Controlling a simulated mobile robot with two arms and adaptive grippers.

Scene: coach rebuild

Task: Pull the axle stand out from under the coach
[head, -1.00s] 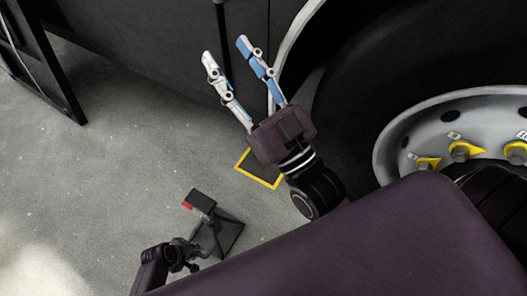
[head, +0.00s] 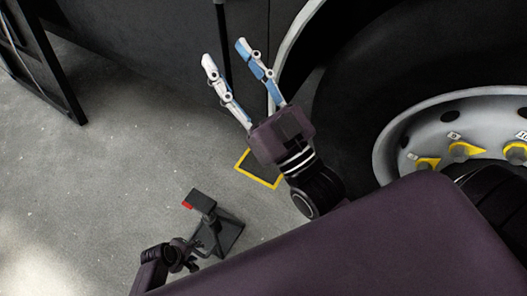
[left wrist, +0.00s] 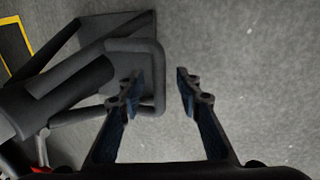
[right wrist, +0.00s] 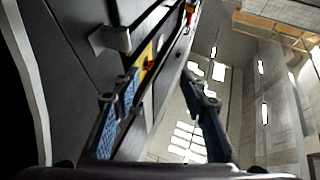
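The axle stand (head: 217,232), dark with a red mark near its top plate, stands upright on the floor, clear of the coach's wheel (head: 455,130). My left gripper (head: 196,254) is low beside the stand's near left side; its fingers are hard to make out in the head view. In the left wrist view its fingers (left wrist: 160,93) are open, with the stand's frame (left wrist: 150,48) at and behind the left finger and bare floor between the tips. My right gripper (head: 225,50) is open and empty beside the coach; its fingers (right wrist: 163,80) also show in the right wrist view.
A yellow-edged dark square (head: 262,168) lies on the floor between the stand and the wheel, partly hidden by my right gripper. The coach's dark side panel (head: 140,40) runs along the top. The grey floor (head: 110,165) to the left is clear.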

